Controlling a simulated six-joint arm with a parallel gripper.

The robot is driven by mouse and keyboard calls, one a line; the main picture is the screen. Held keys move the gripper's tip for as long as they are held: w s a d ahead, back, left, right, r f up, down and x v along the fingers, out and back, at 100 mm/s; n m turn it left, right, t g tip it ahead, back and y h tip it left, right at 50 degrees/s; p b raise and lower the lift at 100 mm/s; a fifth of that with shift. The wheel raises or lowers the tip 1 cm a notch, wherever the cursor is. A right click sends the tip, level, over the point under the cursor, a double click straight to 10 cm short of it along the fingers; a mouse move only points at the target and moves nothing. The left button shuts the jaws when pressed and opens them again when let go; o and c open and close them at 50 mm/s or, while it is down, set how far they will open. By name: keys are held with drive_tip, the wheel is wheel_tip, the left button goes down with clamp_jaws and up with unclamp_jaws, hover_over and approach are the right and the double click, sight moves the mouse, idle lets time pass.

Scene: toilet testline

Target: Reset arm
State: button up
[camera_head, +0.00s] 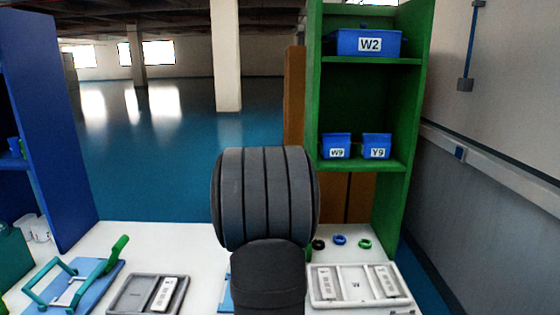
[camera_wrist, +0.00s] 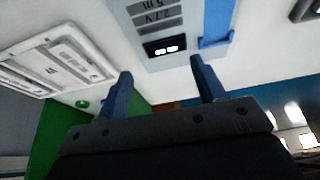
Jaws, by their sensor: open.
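My gripper (camera_wrist: 160,68) shows in the wrist view as two blue fingers spread well apart, with nothing between them. In the head view the gripper cannot be seen; my own dark arm links fill the middle. Beyond the fingers in the wrist view is a grey test panel (camera_wrist: 132,18) with a lit black display and a blue part on its right side. A pale tray (camera_wrist: 97,38) with inset pieces lies to the left in that view. In the head view a pale tray (camera_head: 322,296) holding labelled pieces sits on the white table (camera_head: 202,262), right of my arm.
A grey tray (camera_head: 122,298) and a blue fixture with green handles (camera_head: 106,259) lie on the left. Black (camera_head: 318,244), blue (camera_head: 339,240) and green (camera_head: 364,243) rings lie at the right. A green shelf (camera_head: 414,100) holds blue bins (camera_head: 345,51). A blue cabinet (camera_head: 45,110) stands left.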

drive_tip(key=w+a+f, duration=0.1)
drive_tip(key=a+f, duration=0.1)
drive_tip(key=a, duration=0.1)
drive_tip(key=w+a+f, duration=0.1)
drive_tip(key=a+f, duration=0.1)
drive_tip(key=a, duration=0.1)
drive_tip(key=w+a+f, duration=0.1)
drive_tip(key=a+f, duration=0.1)
drive_tip(key=a, duration=0.1)
drive_tip(key=shift+a, duration=0.25)
idle(1.0)
